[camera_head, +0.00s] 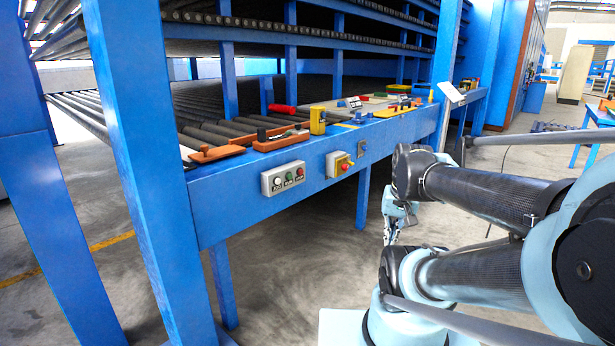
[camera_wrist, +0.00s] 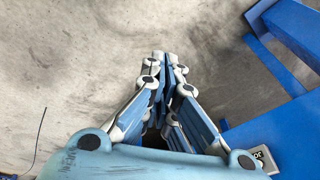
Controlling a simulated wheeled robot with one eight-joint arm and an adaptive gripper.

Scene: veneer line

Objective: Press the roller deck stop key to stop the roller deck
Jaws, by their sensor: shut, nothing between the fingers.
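A grey control box (camera_head: 284,178) is fixed to the front of the blue rail. It carries a white button (camera_head: 277,182), a green button (camera_head: 289,177) and a red button (camera_head: 299,173), with labels too small to read. My gripper (camera_head: 391,238) points down, below the rail and to the right of both boxes, touching nothing. In the wrist view my gripper (camera_wrist: 165,57) is shut and empty above the floor. Part of a grey box (camera_wrist: 262,160) shows at the lower right there.
The blue rail (camera_head: 265,195) and its post (camera_head: 150,170) frame the rollers (camera_head: 215,133). Orange tools (camera_head: 215,153), a yellow device (camera_head: 318,120) and other small items lie along the rail top. Concrete floor below is open.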

